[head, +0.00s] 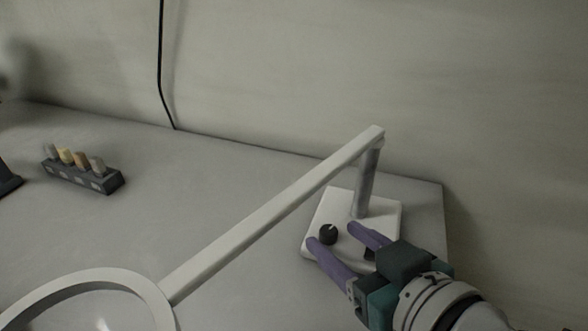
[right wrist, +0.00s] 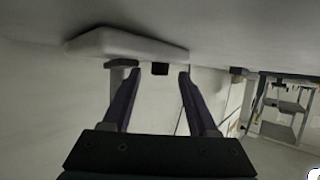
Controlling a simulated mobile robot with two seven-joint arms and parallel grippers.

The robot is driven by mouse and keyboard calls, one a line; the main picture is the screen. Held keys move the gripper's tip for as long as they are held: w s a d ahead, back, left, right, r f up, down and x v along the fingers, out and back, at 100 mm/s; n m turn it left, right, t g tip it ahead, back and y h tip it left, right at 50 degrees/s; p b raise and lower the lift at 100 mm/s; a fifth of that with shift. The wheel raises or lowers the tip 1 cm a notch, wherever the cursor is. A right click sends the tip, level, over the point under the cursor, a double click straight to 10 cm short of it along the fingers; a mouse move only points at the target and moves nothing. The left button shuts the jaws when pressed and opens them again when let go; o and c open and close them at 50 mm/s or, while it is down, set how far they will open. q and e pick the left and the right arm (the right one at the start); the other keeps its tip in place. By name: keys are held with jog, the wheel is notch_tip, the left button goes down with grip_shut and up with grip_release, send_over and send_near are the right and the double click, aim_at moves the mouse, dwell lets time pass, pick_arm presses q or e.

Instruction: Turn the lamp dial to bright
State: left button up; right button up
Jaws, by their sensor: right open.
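The white lamp has a flat base (head: 385,212), a grey post (head: 366,183), a long pale arm (head: 270,217) and a ring-shaped head (head: 75,281) at lower left. The small black dial (head: 328,235) sits on the base, with a light pointer mark toward its far side. My right gripper (head: 333,234) is open, its purple fingers on either side of the dial. In the right wrist view the dial (right wrist: 159,69) shows between the open fingertips (right wrist: 159,74), with a gap on each side; contact is not visible. My left gripper is not recognisable in view.
A dark rack (head: 85,178) with several coloured pegs stands on the grey table (head: 190,180) at the left. A black cable (head: 160,70) hangs down the wall. The lamp arm crosses above the table. The table's right edge is just beyond the lamp base.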

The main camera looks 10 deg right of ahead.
jog(key=shift+w+a+f, duration=0.1)
jog(key=shift+w+f, duration=0.05)
jog(key=shift+w, duration=0.2)
jog(key=shift+c, duration=0.3)
grip_shut()
